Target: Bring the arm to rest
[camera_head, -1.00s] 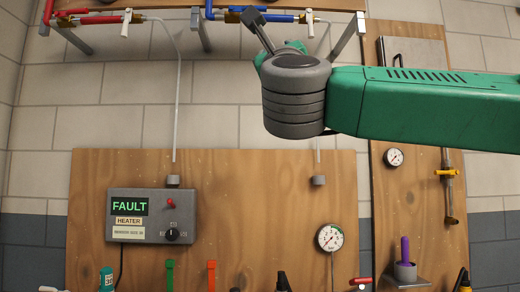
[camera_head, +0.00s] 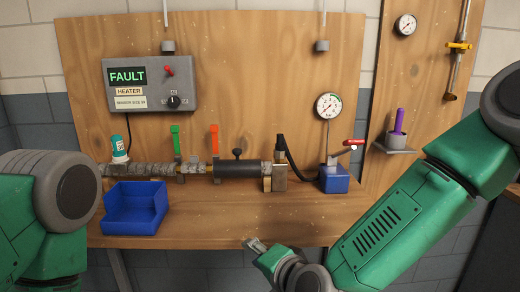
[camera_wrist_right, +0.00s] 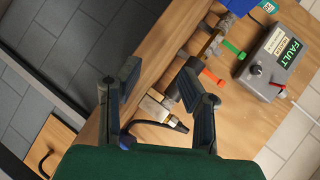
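My right arm, green with grey joints, comes in from the right in the head view. Its right gripper (camera_head: 255,245) is low, in front of the wooden bench's front edge (camera_head: 215,238). In the right wrist view the two dark fingers of this gripper (camera_wrist_right: 158,80) stand apart with nothing between them. My left arm shows at the left edge of the head view as a green link and grey joint. Its gripper is out of view.
The bench holds a blue bin (camera_head: 135,222), a pipe with a green valve handle (camera_head: 177,141) and an orange one (camera_head: 214,139), and a blue pump (camera_head: 333,180) with a gauge (camera_head: 328,105). A grey FAULT box (camera_head: 150,84) hangs on the board. A purple-handled tool (camera_head: 398,122) stands right.

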